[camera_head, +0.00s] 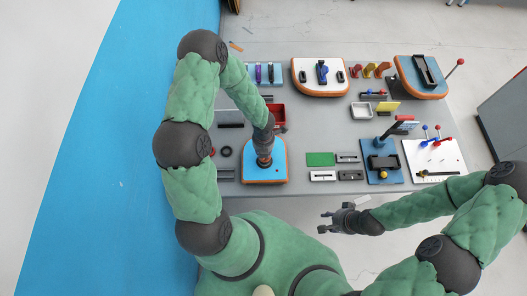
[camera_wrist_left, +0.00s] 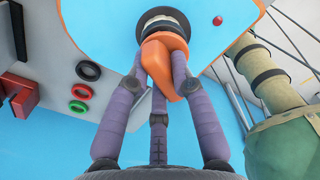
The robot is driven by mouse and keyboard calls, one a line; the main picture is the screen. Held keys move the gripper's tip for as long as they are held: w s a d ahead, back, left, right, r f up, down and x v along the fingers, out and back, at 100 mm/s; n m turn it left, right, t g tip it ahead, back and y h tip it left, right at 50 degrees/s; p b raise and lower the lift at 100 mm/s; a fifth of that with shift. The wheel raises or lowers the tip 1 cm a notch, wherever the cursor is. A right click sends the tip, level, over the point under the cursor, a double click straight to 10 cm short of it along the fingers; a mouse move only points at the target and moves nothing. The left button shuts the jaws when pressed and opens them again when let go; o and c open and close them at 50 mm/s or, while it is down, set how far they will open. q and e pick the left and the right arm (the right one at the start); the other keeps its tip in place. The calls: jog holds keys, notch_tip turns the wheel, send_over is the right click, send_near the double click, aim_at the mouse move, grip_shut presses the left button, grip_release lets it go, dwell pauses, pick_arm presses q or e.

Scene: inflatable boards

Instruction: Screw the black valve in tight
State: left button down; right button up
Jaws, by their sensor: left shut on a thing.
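My left gripper (camera_head: 264,163) points down onto a small blue board with an orange edge (camera_head: 252,174) at the near left of the table. In the left wrist view its purple fingers (camera_wrist_left: 159,64) are shut around an orange grip piece (camera_wrist_left: 163,48). A black ring (camera_wrist_left: 165,17) and a pale collar surround that piece where it meets the blue face (camera_wrist_left: 210,12). The piece appears seated in the board, and its depth cannot be told. No other black valve can be made out. My right gripper (camera_head: 336,219) is open and empty off the table's near edge.
Black, red and green rings (camera_wrist_left: 79,91) lie beside the board on the grey table (camera_head: 310,125). A red bin (camera_head: 278,114) stands just behind it. A green pad (camera_head: 320,159) and several small parts lie to the right. Other boards stand along the back.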

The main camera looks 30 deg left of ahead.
pick_arm(q)
jog(key=shift+m+p, duration=0.5)
jog(key=shift+p, duration=0.05)
jog(key=shift+m+p, duration=0.85)
jog(key=shift+m, duration=0.35)
jog(key=shift+w+r+m+p, duration=0.1)
jog(key=shift+m+p, duration=0.95)
jog(key=shift+m, duration=0.65)
